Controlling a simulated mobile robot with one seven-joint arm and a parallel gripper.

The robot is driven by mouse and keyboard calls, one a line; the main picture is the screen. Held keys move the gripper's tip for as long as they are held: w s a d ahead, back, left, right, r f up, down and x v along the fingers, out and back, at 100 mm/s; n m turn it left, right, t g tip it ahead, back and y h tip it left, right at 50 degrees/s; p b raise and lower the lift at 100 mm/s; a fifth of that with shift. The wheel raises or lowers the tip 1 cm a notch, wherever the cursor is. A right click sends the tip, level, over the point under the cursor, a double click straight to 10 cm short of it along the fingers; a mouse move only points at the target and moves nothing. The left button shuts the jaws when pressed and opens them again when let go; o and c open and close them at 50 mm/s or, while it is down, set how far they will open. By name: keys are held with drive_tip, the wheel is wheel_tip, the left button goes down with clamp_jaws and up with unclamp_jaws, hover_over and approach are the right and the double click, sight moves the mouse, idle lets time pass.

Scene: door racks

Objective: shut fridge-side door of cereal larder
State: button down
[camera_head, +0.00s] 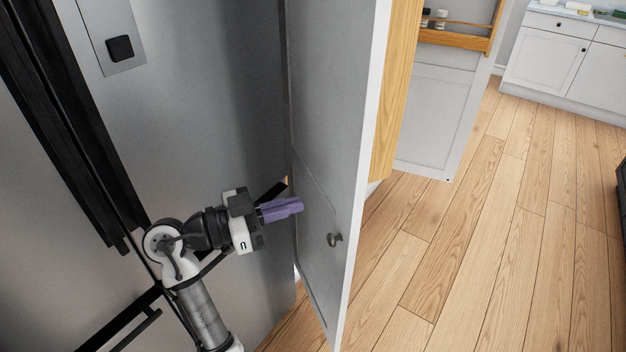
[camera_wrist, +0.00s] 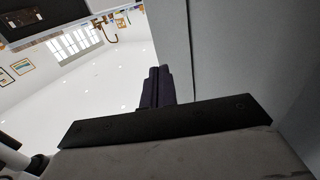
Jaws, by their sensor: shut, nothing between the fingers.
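The fridge-side larder door (camera_head: 322,130) stands open beside the fridge, its panelled outer face towards the fridge and a round knob (camera_head: 334,240) low near its free edge. My gripper (camera_head: 301,205) is between the fridge and this door, its purple fingers shut and empty. The fingertips point at the door's outer face, left of and above the knob; I cannot tell whether they touch it. In the wrist view the shut fingers (camera_wrist: 157,72) show beside a grey panel (camera_wrist: 225,60) on the right. The larder's shelves and the cereal are hidden.
The steel fridge (camera_head: 220,80) with black handles (camera_head: 75,130) fills the left. The other larder door (camera_head: 432,115), with a wooden rack (camera_head: 450,40), stands open beyond. White cabinets (camera_head: 560,55) line the back right. The wooden floor (camera_head: 470,260) on the right is clear.

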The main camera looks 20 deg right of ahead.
sight(351, 187)
drive_tip(key=d+p, duration=0.1)
drive_tip(key=d, duration=0.2)
drive_tip(key=d+p, duration=0.1)
drive_tip(key=d, duration=0.2)
drive_tip(key=w+d+p, duration=0.1)
drive_tip(key=d, duration=0.2)
drive_tip(key=shift+d+r+p, duration=0.1)
drive_tip(key=shift+r+p, duration=0.05)
drive_tip(key=shift+p, duration=0.2)
drive_tip(key=shift+w+d, duration=0.1)
drive_tip(key=shift+d, duration=0.25)
